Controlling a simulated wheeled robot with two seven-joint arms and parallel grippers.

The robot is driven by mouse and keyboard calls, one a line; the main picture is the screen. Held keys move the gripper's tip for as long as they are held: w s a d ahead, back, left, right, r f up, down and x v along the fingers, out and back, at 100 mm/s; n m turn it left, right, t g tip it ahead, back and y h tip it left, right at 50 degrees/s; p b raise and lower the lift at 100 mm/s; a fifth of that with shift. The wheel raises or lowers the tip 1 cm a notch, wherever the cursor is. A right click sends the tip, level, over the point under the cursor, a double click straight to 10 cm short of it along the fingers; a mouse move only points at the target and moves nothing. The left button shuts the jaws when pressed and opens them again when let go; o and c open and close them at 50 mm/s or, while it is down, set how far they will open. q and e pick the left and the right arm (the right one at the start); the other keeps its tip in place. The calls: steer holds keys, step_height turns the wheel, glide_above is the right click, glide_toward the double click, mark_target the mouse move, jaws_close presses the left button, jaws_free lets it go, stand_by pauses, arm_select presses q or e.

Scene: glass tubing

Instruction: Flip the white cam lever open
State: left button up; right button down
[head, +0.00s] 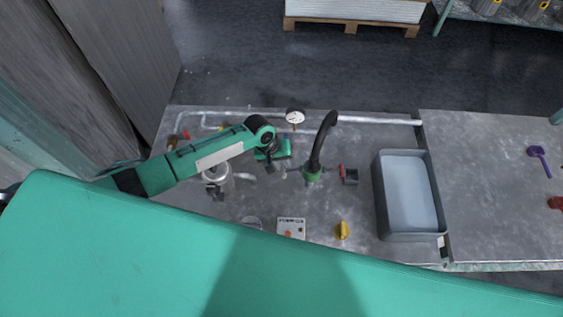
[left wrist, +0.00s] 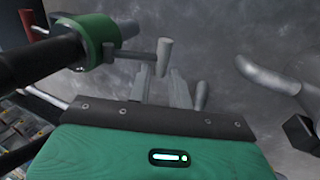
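A green coupling (head: 313,173) on the end of a black hose (head: 326,135) stands on the bench, mid-view. In the left wrist view the coupling (left wrist: 98,38) is at upper left, and a pale lever (left wrist: 165,55) joins it by a short grey stem. My left gripper (head: 277,168) reaches in from the left and is just left of the coupling. In the left wrist view its two grey fingers (left wrist: 159,86) are apart, with the lever's lower end close to the fingertips. I cannot tell whether they touch it. My right gripper is out of view.
A grey basin (head: 380,200) stands right of the coupling. A round gauge (head: 295,116) and pale tubing (head: 375,121) are behind it. A metal pot (head: 217,174) is under my left arm. A yellow knob (head: 342,230) and a white plate (head: 291,223) lie in front.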

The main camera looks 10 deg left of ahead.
mark_target(283, 166)
arm_select(q)
jaws_close()
steer(key=y+p, duration=0.1)
steer(key=p, duration=0.1)
steer(key=r+y+p, duration=0.1)
steer(key=p, duration=0.1)
steer(key=r+y+p, duration=0.1)
steer(key=p, duration=0.2)
steer(key=shift+d+r+g, duration=0.25)
steer(key=shift+g, duration=0.15)
steer(key=shift+w+r+y+p, duration=0.1)
steer(key=shift+r+y+p, duration=0.05)
steer(key=shift+y+p, duration=0.8)
steer(key=shift+o, duration=2.2)
jaws_free()
steer(key=shift+r, duration=0.1)
step_height(283, 166, up, 14)
steer(key=d+b, duration=0.1)
steer(key=b, duration=0.1)
steer(key=shift+w+d+f, duration=0.15)
steer(key=shift+d+f, duration=0.1)
steer(key=shift+d, duration=0.05)
